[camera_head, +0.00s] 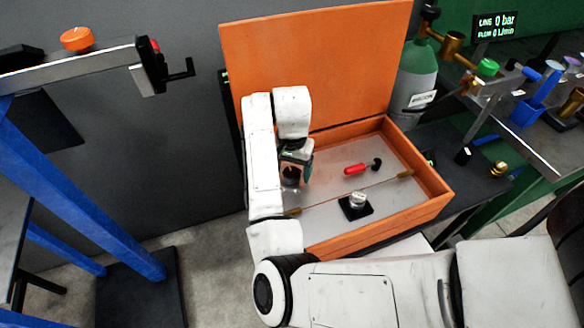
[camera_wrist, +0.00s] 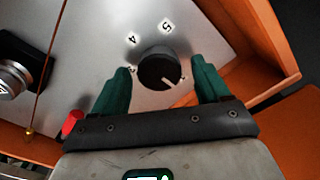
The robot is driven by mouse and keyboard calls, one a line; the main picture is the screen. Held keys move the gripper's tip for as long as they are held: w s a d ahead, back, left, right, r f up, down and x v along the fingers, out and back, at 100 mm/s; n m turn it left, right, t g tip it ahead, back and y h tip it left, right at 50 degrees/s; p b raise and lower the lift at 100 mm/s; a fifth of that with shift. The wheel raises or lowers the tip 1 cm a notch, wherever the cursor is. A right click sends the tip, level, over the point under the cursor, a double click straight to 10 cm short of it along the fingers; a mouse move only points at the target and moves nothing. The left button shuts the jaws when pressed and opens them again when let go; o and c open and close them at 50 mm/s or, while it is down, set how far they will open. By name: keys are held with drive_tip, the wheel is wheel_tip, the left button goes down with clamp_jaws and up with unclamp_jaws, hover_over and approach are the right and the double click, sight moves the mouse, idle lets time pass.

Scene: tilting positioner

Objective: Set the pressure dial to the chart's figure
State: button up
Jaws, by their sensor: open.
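The pressure dial (camera_wrist: 158,70) is a round black knob with a white pointer line, set on a grey panel (camera_wrist: 90,50). The pointer aims to the lower right in the wrist view. The printed figures 4 and 5 show above the knob; other marks are partly hidden. My gripper (camera_wrist: 160,66) is open, its two green fingers on either side of the knob with a visible gap at each side. In the head view my gripper (camera_head: 296,165) is over the left part of the orange box (camera_head: 440,195). I cannot make out a chart.
The box's orange lid (camera_head: 310,65) stands open behind. A red-handled part (camera_head: 357,169), a thin rod and a silver knob on a black base (camera_head: 356,204) share the panel. A display (camera_head: 495,25) reads line 0 bar, flow 0 L/min. A gas cylinder (camera_head: 412,75) stands right.

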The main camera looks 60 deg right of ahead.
drive_tip(key=shift+c, duration=0.3)
drive_tip(key=c, duration=1)
drive_tip(key=m, duration=0.6)
drive_tip(key=shift+r, duration=0.1)
drive_tip(key=m, duration=0.5)
drive_tip(key=shift+s+m, duration=0.15)
drive_tip(key=shift+m, duration=0.15)
drive_tip(key=o, duration=1.1)
drive_tip(key=shift+c, duration=0.2)
